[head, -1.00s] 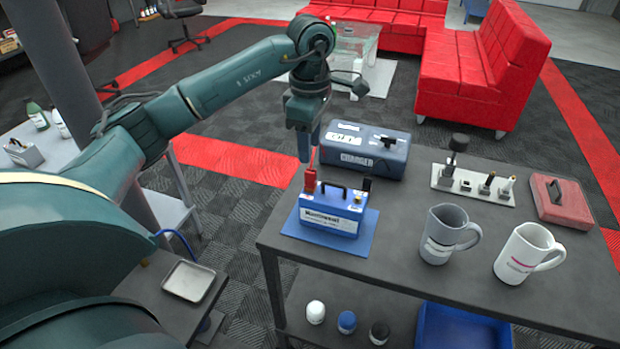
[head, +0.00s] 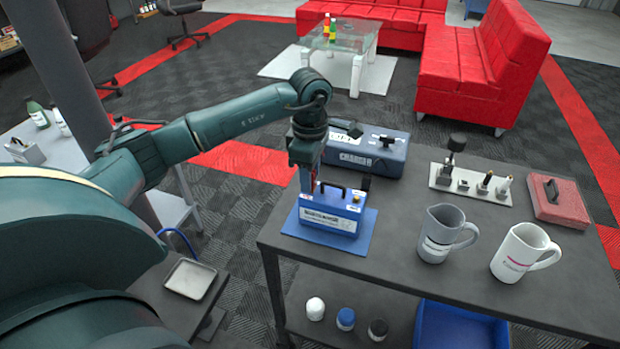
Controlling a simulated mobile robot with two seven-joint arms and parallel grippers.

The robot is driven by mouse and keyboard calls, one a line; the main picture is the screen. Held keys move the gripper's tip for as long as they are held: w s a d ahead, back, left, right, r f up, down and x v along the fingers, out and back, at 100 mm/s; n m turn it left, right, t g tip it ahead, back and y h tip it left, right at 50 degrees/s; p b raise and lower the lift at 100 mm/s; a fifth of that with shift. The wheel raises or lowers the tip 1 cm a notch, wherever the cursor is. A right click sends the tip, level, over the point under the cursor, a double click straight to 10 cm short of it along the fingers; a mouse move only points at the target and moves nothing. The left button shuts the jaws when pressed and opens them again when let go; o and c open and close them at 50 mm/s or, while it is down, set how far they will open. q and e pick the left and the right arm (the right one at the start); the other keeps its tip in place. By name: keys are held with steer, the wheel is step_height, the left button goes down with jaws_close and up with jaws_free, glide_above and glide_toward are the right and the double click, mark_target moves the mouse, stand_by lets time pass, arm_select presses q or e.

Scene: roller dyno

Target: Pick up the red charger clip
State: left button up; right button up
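The red charger clip (head: 314,182) stands at the left end of the top of a blue battery (head: 329,212) with a black handle. Only a thin strip of red shows, because my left gripper (head: 306,186) points down right at it and covers most of it. The gripper's fingertips are level with the clip. Whether the fingers are open or shut on it is hidden from this side. My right gripper is not in view.
The battery sits on a blue mat (head: 366,240) on the dark table. A dark blue charger box (head: 365,152) stands behind it. To the right are a grey jug (head: 441,236), a white jug (head: 519,254), a socket rack (head: 470,184) and a red box (head: 560,203).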

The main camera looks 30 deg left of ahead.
arm_select(q)
steer(key=c, duration=0.7)
jaws_close()
steer(key=shift+r, duration=0.1)
